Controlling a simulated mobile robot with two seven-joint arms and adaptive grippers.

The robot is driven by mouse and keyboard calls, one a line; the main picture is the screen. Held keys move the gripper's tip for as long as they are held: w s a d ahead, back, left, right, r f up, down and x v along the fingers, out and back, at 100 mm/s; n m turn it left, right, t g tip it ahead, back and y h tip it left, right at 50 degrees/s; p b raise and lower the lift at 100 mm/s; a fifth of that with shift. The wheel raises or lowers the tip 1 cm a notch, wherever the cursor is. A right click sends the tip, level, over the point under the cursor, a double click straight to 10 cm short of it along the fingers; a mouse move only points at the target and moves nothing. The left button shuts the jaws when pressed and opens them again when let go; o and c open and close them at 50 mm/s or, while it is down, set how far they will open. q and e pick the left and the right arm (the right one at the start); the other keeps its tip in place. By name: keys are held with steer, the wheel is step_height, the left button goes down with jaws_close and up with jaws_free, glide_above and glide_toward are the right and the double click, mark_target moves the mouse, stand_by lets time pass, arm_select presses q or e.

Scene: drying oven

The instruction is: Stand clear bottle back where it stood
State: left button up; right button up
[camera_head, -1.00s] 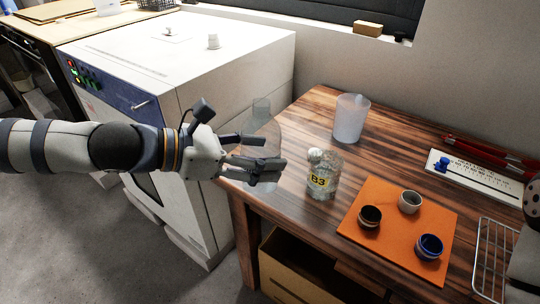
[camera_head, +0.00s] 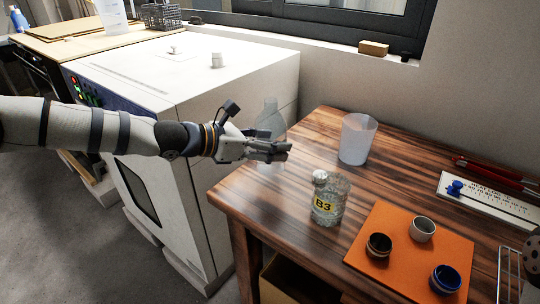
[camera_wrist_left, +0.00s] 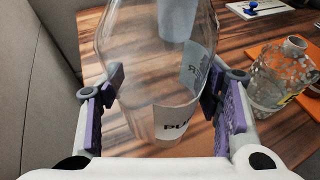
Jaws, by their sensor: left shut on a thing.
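The clear bottle (camera_head: 271,119) is transparent and upright, over the left part of the wooden table beside the white oven. My left gripper (camera_head: 284,151) is shut around its body. In the left wrist view the bottle (camera_wrist_left: 143,50) stands between the purple finger pads (camera_wrist_left: 165,98), with a white label with dark letters low on it. Its base is partly hidden by the fingers, and I cannot tell whether it touches the table.
A glass jar marked B3 (camera_head: 328,200) stands close to the right of the gripper. A frosted beaker (camera_head: 357,139) stands behind it. An orange mat (camera_head: 401,222) holds three small cups. The white oven (camera_head: 230,90) is at left. Bare table lies around the bottle.

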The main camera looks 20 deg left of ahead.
arm_select(q)
steer(key=shift+w+a+f, duration=0.1)
steer(key=shift+w+f, duration=0.05)
steer(key=shift+f, duration=0.85)
steer(key=shift+w+a+f, duration=0.1)
steer(key=shift+w+f, duration=0.05)
steer(key=shift+f, duration=0.8)
arm_select(e)
steer(key=shift+s+f, duration=0.35)
arm_select(q)
steer(key=shift+f+b, duration=0.2)
steer(key=shift+b, duration=0.1)
steer(key=o, duration=1.2)
steer(key=shift+o, duration=0.2)
steer(key=shift+r, duration=0.1)
